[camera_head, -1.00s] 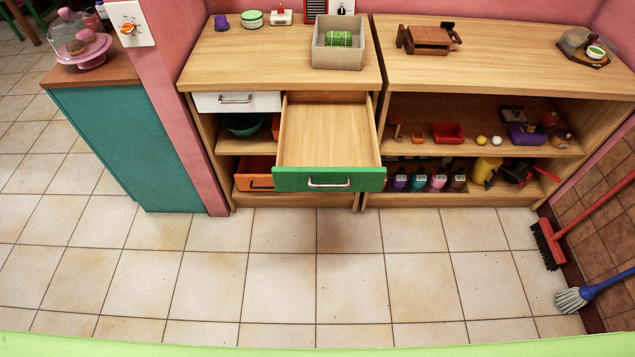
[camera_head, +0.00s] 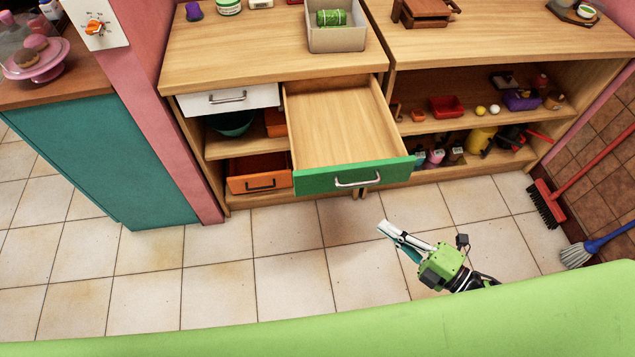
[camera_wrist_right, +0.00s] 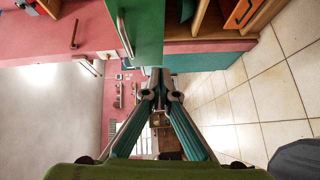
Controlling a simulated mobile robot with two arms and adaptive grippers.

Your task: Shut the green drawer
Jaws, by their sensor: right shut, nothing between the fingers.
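The green drawer (camera_head: 356,178) is pulled far out of the wooden cabinet. Its bare wooden inside (camera_head: 335,125) is empty, and a metal handle (camera_head: 357,181) is on its green front. My right gripper (camera_head: 384,228) is shut and empty, in front of the drawer and a little below and right of its handle, apart from it in the head view. My left gripper is not in view.
A white drawer (camera_head: 230,98) is shut at the left. An orange drawer (camera_head: 259,175) sits below it. A grey box (camera_head: 336,38) stands on the cabinet top. The tiled floor in front is clear.

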